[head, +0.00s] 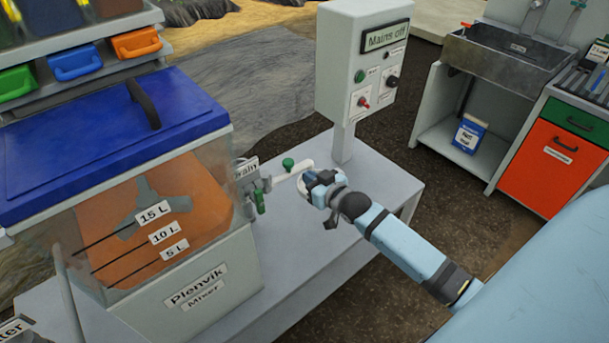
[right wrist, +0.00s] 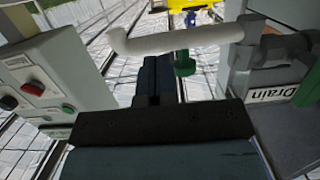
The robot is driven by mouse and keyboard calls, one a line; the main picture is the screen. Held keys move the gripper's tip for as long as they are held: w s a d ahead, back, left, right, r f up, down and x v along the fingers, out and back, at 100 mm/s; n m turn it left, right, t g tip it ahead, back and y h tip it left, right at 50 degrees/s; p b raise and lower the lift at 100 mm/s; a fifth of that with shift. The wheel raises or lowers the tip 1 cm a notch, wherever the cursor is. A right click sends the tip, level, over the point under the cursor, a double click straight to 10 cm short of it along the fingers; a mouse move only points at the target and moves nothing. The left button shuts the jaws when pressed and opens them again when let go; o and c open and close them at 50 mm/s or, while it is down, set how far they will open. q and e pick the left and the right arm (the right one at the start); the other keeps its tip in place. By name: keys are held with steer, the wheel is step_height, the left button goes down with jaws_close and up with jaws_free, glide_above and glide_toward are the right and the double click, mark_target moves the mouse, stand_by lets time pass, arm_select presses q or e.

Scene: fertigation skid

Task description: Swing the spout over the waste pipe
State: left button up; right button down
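The spout (head: 293,171) is a white pipe that runs out to the right from the drain fitting beside the mixer tank (head: 215,260). It also crosses the upper part of the right wrist view (right wrist: 180,40), with a bend at its free end. A green knob (head: 288,163) sits on it. My right gripper (head: 312,184) is close to the spout's free end. In the right wrist view its dark fingers (right wrist: 157,72) look closed together with nothing seen between them. I cannot tell whether they touch the spout. I cannot make out the waste pipe. My left gripper is not in view.
A control box (head: 362,65) reading "Mains off" stands on a post behind the spout. A green-handled drain valve (head: 259,200) is at the tank's side. A sink (head: 510,55) stands at the back right.

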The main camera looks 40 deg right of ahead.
mark_target(289, 172)
steer(key=shift+x, duration=1.3)
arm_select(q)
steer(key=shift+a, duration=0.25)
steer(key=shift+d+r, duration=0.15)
arm_select(e)
steer(key=shift+w, duration=0.15)
